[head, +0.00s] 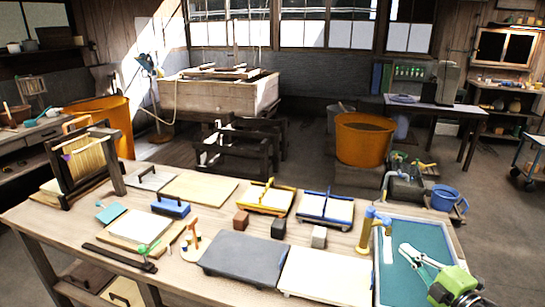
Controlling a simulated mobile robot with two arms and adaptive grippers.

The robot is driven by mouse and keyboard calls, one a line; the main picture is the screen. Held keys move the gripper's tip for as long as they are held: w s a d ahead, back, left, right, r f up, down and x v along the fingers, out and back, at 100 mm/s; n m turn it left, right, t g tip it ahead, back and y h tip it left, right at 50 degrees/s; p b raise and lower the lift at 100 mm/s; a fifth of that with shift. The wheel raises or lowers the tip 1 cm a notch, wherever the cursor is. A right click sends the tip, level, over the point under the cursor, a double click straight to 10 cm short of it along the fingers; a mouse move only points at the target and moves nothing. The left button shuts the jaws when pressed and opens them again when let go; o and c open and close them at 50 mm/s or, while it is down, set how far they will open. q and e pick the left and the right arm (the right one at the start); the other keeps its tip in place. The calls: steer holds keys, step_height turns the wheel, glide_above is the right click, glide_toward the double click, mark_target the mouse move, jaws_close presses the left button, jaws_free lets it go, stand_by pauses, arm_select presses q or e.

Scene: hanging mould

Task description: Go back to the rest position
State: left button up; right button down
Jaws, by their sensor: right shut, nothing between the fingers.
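My right gripper (408,252) is at the lower right, over the teal mat (405,231) at the right end of the workbench. Its pale fingers are shut with nothing between them, and its body is green and dark. It holds none of the bench's objects. A dark upright frame with a yellowish mould (88,163) hanging in it stands at the bench's left end, far from this gripper. My left gripper is not in view.
The wooden bench (213,220) carries yellow (270,197) and blue (325,207) framed trays, small blocks and a dark grey slab (246,257). A blue and yellow clamp-like tool (368,229) stands left of my right gripper. Orange tubs (364,142) stand behind on the floor.

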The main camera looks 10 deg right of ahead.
steer(key=s+a+f+m+g+h, duration=0.2)
steer(key=s+a+f+m+g, duration=0.3)
steer(key=s+a+f+m, duration=0.4)
steer(key=s+a+f+m+g+h, duration=0.2)
steer(key=s+a+f+m+g, duration=0.25)
steer(key=s+a+f, duration=0.5)
steer(key=s+a+r+m+g+y, duration=0.1)
steer(key=s+a+r+g+y, duration=0.15)
steer(key=s+a+g, duration=0.5)
steer(key=s+a+f+t, duration=0.1)
steer(key=a+f, duration=0.1)
steer(key=f, duration=1.1)
steer(key=s+a+f+t, duration=0.1)
steer(key=a+f, duration=0.1)
steer(key=f, duration=1)
steer(key=s+d+f+g, duration=0.1)
steer(key=s+d+f, duration=0.2)
steer(key=s+f, duration=1.4)
steer(key=shift+s+d, duration=0.15)
steer(key=shift+s, duration=0.25)
steer(key=shift+f, duration=0.1)
